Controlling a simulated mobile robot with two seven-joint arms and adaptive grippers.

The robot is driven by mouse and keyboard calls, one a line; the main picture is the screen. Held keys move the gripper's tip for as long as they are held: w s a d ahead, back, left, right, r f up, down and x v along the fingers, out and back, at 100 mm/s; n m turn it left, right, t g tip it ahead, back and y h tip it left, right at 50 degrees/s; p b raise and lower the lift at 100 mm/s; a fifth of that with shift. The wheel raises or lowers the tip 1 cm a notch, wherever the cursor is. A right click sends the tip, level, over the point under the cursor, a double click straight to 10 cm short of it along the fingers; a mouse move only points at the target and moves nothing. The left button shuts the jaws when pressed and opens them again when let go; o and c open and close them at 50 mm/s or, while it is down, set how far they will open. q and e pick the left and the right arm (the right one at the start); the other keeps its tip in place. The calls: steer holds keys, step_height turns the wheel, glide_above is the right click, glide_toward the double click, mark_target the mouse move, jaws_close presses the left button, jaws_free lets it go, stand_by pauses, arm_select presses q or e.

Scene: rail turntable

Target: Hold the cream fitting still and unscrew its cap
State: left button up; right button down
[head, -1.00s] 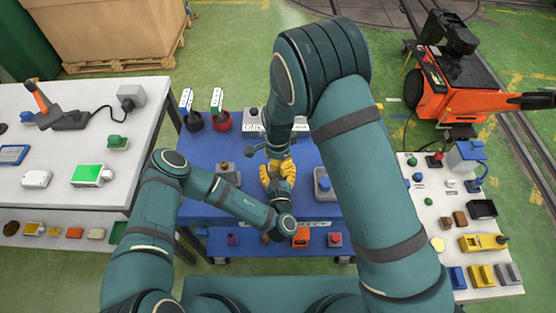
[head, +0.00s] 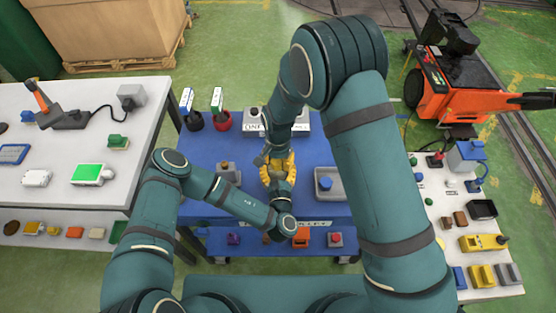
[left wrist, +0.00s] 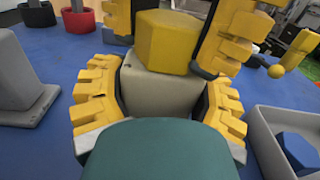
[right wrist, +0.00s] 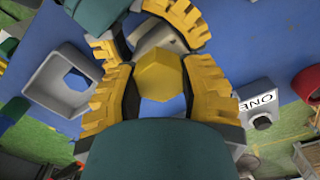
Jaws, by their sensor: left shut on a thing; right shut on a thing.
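The cream fitting (left wrist: 150,95) is a pale block between the yellow fingers of my left gripper (left wrist: 160,110), which is shut on it above the blue table. Its cap is a yellow hexagonal piece (right wrist: 160,78) between the fingers of my right gripper (right wrist: 160,85), which is shut on it. In the left wrist view the cap (left wrist: 165,42) appears at the fitting's upper end. The arms largely hide both in the head view.
A grey tray (head: 322,194) with a blue piece stands right of the grippers. A grey block (head: 228,173) stands to the left. A box lettered ONE (head: 254,123) and red (head: 222,121) and black pots are at the back. White side tables (head: 60,190) hold assorted parts.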

steer(key=n, duration=0.6)
steer(key=n, duration=0.6)
steer(key=shift+a, duration=0.1)
steer(key=shift+n, duration=0.7)
steer(key=shift+r, duration=1.6)
steer(key=shift+r, duration=2.4)
